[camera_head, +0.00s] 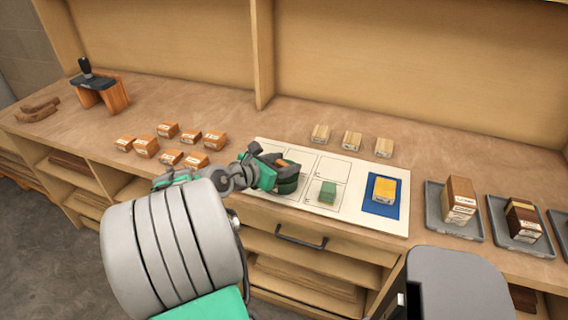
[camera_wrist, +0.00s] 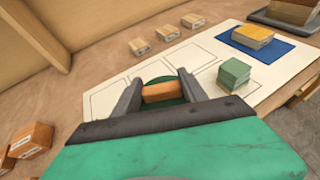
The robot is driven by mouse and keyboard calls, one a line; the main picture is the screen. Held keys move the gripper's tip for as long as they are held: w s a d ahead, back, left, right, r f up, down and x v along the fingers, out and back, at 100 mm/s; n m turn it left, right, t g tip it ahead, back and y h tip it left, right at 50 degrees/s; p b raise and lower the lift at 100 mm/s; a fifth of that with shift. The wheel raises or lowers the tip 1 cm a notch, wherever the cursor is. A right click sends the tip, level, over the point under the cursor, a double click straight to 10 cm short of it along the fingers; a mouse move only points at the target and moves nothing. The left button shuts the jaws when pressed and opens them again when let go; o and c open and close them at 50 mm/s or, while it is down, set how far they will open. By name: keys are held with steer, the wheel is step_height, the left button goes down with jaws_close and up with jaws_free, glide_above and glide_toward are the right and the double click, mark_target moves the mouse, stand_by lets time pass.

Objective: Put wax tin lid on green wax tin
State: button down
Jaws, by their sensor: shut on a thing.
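The green wax tin (camera_head: 288,184) is a dark green round tin on the left part of the white sheet. The wax tin lid (camera_head: 292,167) is dark green with an orange-brown wooden grip, and is right above the tin. My gripper (camera_head: 280,162) is shut on the lid's grip. In the wrist view, the grip (camera_wrist: 163,92) lies between the two grey fingers, with a green round edge behind it. The lid looks level and lined up over the tin. I cannot tell whether it is fully seated, as my fingers hide part of it.
A green block (camera_head: 327,193) stands on the sheet (camera_head: 349,218) right of the tin, close to my gripper. A yellow-topped block (camera_head: 384,189) is on a blue mat (camera_head: 383,209). Wooden blocks stand behind and left; grey trays (camera_head: 468,228) are right.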

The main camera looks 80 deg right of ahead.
steer(key=shift+f, duration=0.1)
steer(key=c, duration=0.6)
jaws_free()
steer(key=v, duration=1.2)
steer(key=w+a+f+m+t+y, duration=0.3)
steer(key=w+a+t, duration=0.1)
steer(key=w+a, duration=0.35)
steer(key=w+a+f+m+t+y, duration=0.2)
steer(key=w+a+f+m+t, duration=0.15)
steer(key=w+a, duration=0.4)
steer(key=w+a+m+y, duration=0.1)
steer(key=a+m+y, duration=0.1)
steer(key=a, duration=0.5)
steer(key=w+a+m+t+y, duration=0.1)
steer(key=a+y, duration=0.1)
steer(key=a, duration=0.6)
steer(key=w+a+m+y, duration=0.2)
steer(key=a+y, duration=0.1)
steer(key=a, duration=0.5)
steer(key=shift+m+t+p, duration=0.35)
steer(key=shift+p, duration=0.05)
